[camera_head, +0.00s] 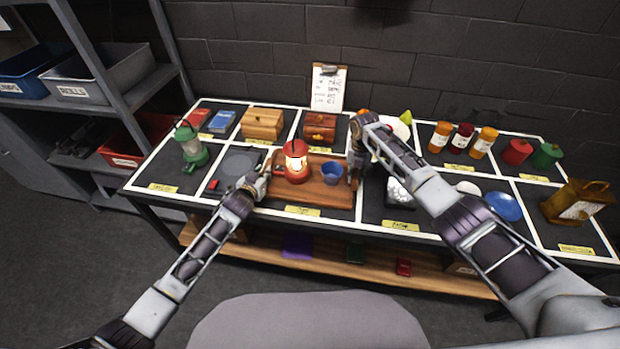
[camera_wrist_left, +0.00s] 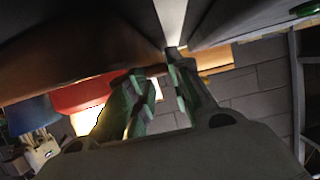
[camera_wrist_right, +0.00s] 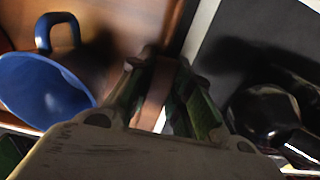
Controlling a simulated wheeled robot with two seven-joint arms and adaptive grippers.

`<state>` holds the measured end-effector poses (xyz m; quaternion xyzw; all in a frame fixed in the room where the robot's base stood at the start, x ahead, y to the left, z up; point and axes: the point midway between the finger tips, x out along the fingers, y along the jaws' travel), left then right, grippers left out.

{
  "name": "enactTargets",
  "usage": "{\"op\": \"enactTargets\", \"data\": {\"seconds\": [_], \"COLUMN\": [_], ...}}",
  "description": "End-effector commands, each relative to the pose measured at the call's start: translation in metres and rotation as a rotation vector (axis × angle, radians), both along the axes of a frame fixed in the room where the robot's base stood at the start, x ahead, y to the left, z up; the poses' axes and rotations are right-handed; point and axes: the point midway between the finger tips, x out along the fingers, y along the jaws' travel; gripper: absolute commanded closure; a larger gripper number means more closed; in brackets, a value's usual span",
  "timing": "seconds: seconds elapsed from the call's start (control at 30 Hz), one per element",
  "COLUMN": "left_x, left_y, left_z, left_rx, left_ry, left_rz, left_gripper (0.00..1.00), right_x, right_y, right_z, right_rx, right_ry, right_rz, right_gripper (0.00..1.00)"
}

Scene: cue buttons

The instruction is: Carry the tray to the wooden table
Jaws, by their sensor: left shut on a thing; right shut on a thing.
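The brown wooden tray (camera_head: 320,194) lies in the front middle of a dark, white-lined display table. A lit red lantern (camera_head: 296,163) and a blue mug (camera_head: 332,175) stand on it. My left gripper (camera_head: 258,181) is at the tray's left end, and my right gripper (camera_head: 355,170) is at its right end. Both are shut on the tray. In the right wrist view, the fingers (camera_wrist_right: 165,78) grip the tray's edge beside the blue mug (camera_wrist_right: 48,88). The left wrist view shows the left fingers (camera_wrist_left: 155,78) close up. I cannot make out a separate wooden table.
Shelves with bins (camera_head: 100,72) stand left. Floor is clear at lower left.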

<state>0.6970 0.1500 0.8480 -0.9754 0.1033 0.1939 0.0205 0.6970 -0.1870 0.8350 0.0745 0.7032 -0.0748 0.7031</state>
Motion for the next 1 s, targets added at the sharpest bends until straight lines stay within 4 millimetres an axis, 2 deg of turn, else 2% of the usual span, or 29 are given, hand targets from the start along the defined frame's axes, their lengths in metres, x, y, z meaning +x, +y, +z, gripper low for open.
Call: {"op": "enactTargets", "data": {"seconds": [1.0], "left_x": [0.001], "left_y": [0.0], "left_z": [0.033], "left_rx": [-0.001], "left_ry": [-0.004], "left_rz": [-0.001], "left_gripper": [1.0], "right_x": [0.001], "right_y": [0.0], "right_z": [0.032], "right_rx": [0.001], "right_ry": [-0.002], "right_rz": [-0.001], "right_gripper": [1.0]}}
